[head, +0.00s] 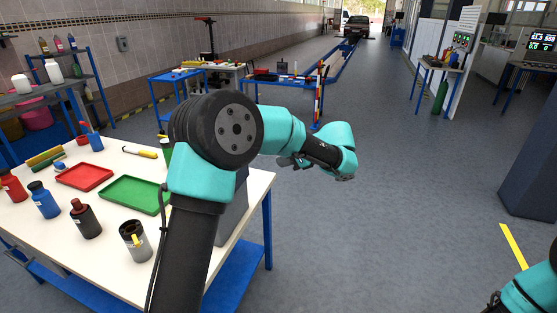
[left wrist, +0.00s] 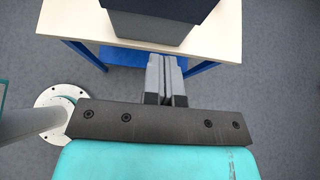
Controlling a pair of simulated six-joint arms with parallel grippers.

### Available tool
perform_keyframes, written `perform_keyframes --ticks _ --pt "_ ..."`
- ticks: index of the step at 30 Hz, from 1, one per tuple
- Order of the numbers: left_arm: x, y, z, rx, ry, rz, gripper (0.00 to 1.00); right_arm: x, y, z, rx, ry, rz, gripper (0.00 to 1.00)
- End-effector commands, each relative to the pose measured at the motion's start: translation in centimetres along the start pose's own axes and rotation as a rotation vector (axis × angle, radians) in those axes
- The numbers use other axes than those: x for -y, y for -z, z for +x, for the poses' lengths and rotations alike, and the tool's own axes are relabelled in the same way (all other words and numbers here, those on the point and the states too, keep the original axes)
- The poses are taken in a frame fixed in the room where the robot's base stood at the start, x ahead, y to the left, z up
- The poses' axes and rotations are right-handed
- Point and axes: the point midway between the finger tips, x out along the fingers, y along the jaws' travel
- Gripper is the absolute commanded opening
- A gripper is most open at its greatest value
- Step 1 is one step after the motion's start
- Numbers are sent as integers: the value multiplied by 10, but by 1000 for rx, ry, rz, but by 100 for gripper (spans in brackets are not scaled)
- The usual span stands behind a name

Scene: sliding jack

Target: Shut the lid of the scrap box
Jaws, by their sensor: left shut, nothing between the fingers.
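The scrap box (head: 234,212) is a grey box at the right end of the white table, mostly hidden behind my left arm in the head view. In the left wrist view the grey box (left wrist: 150,28) is at the top edge, with a darker part above it that is cut off. I cannot tell whether that is the lid or how far it is open. My left gripper (head: 284,162) is right of the table, apart from the box. In the left wrist view its fingers (left wrist: 164,62) are together and empty, pointing toward the box.
The white table (head: 75,235) holds a red tray (head: 84,177), a green tray (head: 133,194), several bottles and a grey cup (head: 135,240). My right arm shows only at the lower right corner. The floor right of the table is clear.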

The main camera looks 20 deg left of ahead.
Motion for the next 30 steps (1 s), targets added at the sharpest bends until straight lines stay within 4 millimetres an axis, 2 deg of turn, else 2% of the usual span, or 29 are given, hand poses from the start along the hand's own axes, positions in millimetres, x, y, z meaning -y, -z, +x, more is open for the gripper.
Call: perform_keyframes --ticks 15,22,30 --pt "-1 0 87 0 -5 0 0 0 0 0 0 0 0 100" --pt "-1 -23 106 0 -2 -2 0 0 0 0 0 0 0 100" --pt "0 -28 112 0 -1 0 0 0 0 0 0 0 0 100"
